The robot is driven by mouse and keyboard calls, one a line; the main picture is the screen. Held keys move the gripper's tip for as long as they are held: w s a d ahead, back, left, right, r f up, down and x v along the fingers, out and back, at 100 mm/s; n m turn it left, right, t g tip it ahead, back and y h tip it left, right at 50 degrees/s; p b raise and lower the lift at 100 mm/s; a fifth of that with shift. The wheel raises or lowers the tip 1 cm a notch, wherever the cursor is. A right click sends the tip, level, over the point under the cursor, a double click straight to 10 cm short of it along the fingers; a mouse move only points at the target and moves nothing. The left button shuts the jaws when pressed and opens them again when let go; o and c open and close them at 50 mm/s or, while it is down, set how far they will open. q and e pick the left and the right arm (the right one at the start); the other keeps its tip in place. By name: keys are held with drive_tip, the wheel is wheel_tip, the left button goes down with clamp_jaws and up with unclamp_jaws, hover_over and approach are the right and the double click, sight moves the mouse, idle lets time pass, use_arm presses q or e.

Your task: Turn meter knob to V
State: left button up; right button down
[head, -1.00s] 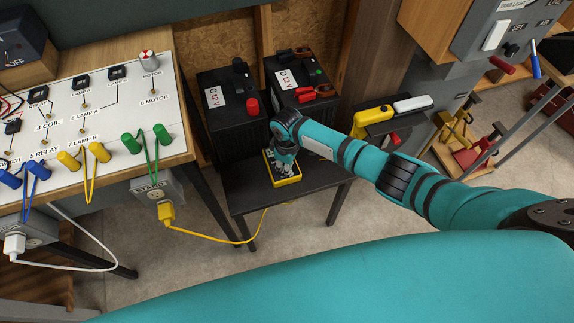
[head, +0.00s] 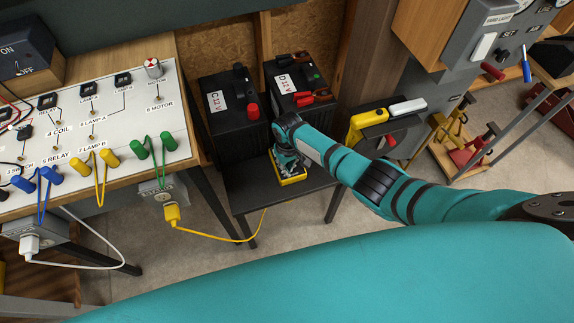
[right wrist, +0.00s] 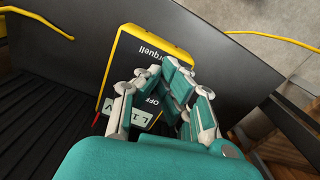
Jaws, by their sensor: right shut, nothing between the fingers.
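The meter (head: 294,181) is a yellow-rimmed black box lying on a small dark table (head: 245,196). In the right wrist view the meter (right wrist: 133,48) shows part of an upside-down name, an OFF mark and a pale display strip at its lower edge. My right gripper (head: 287,170) is over the meter. In the right wrist view my right gripper (right wrist: 150,78) has its fingers across the middle of the meter's face, shut with nothing between them. The fingers hide the knob, so its setting and any touch cannot be told. My left gripper is out of view.
Two black batteries, C (head: 222,125) and D (head: 284,75), stand behind the meter. A yellow lead (head: 215,237) runs below the table. A circuit board (head: 120,110) with coloured plugs is at the left. A grey switch panel (head: 462,35) is at the upper right.

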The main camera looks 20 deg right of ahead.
drive_tip(key=c, duration=2)
unclamp_jaws()
drive_tip(key=shift+w+d+r, duration=0.15)
drive_tip(key=shift+w+r, duration=0.1)
drive_tip(key=shift+w, duration=0.15)
drive_tip(key=o, duration=0.9)
drive_tip(key=shift+s+f, duration=0.1)
drive_tip(key=shift+s, duration=0.05)
drive_tip(key=r+p, duration=0.6)
drive_tip(key=p, duration=0.1)
drive_tip(key=shift+s+r, duration=0.25)
drive_tip(key=shift+r, duration=0.05)
wheel_tip(320, 180, up, 13)
drive_tip(key=p, duration=1.3)
wheel_tip(320, 180, up, 12)
drive_tip(key=shift+f, duration=0.1)
